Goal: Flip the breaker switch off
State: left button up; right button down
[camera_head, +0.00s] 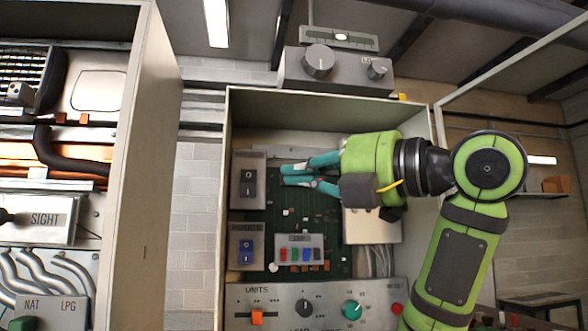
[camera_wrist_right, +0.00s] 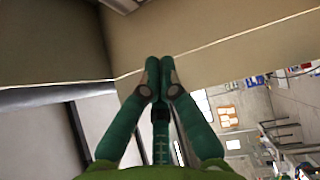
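A black rocker switch (camera_head: 248,182) sits on a grey plate at the upper left inside the open panel box. A blue rocker switch (camera_head: 246,250) sits on a similar plate below it. Their small labels are too blurred to tell which is the breaker. My right gripper (camera_head: 284,175) reaches in from the right, its teal fingertips pointing left, a little right of the black switch's plate. In the right wrist view its fingertips (camera_wrist_right: 159,62) are together, with nothing seen between them. The switches cannot be made out there. My left gripper is not in view.
The box's left wall (camera_head: 225,200) and top edge frame the switches. A green circuit board (camera_head: 290,215) lies behind my gripper. A row of coloured switches (camera_head: 300,254) and a knob panel (camera_head: 278,302) are below. An open cabinet (camera_head: 140,180) stands at the left.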

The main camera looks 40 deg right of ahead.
aim_at(255, 176)
jog(key=p+x, duration=0.1)
jog(key=x, duration=0.2)
jog(key=d+p+x, duration=0.1)
jog(key=p+x, duration=0.1)
jog(key=x, duration=0.2)
jog(key=d+p+x, duration=0.1)
jog(key=x, duration=0.2)
jog(key=shift+w+r, duration=0.25)
jog(key=shift+w, duration=0.15)
jog(key=shift+w+d+f, duration=0.1)
jog(key=shift+w+d, duration=0.2)
jog(key=shift+w, duration=0.05)
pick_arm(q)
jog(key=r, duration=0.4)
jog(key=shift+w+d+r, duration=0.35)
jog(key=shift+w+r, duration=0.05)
pick_arm(e)
jog(key=shift+a, duration=0.1)
